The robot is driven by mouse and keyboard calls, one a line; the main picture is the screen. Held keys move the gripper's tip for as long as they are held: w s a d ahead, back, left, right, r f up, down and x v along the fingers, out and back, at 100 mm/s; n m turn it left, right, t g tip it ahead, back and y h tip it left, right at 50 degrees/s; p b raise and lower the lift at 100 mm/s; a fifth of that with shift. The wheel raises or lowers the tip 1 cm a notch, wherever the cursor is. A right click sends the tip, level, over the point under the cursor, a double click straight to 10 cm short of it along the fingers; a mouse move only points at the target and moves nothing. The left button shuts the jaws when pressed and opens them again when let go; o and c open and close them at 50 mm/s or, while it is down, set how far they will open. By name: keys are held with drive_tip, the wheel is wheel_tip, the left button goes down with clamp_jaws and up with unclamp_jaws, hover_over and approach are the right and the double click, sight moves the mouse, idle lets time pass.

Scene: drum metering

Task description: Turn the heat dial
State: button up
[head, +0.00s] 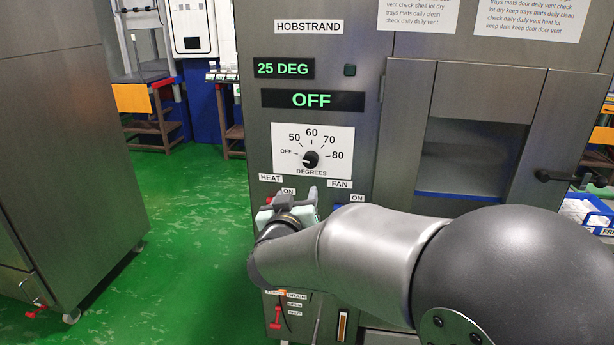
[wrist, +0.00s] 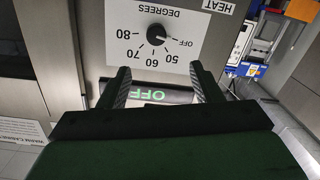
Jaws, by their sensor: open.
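The heat dial (head: 310,159) is a small black round knob on a white plate marked OFF, 50, 60, 70 and 80 degrees. Its pale mark appears to point toward OFF. The dial also shows upside down in the wrist view (wrist: 156,34), near the top. My gripper (wrist: 159,72) is open and empty, its two dark fingers reaching toward the panel, apart from the dial. In the head view my gripper (head: 312,196) is below the dial plate, near the HEAT and FAN labels, partly hidden by my wrist.
A display (head: 284,68) reads 25 DEG, and another (head: 313,100) below it reads OFF. A cabinet door with a window (head: 462,160) and a dark handle (head: 570,179) is on the right. A red drain lever (head: 275,318) is low on the panel. Green floor (head: 190,220) is clear at left.

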approach(310, 162)
drive_tip(key=shift+h, duration=0.4)
drive_tip(key=w, duration=0.9)
drive_tip(key=shift+w+d+f, duration=0.2)
drive_tip(key=shift+w+d, duration=0.05)
drive_tip(key=c, duration=1)
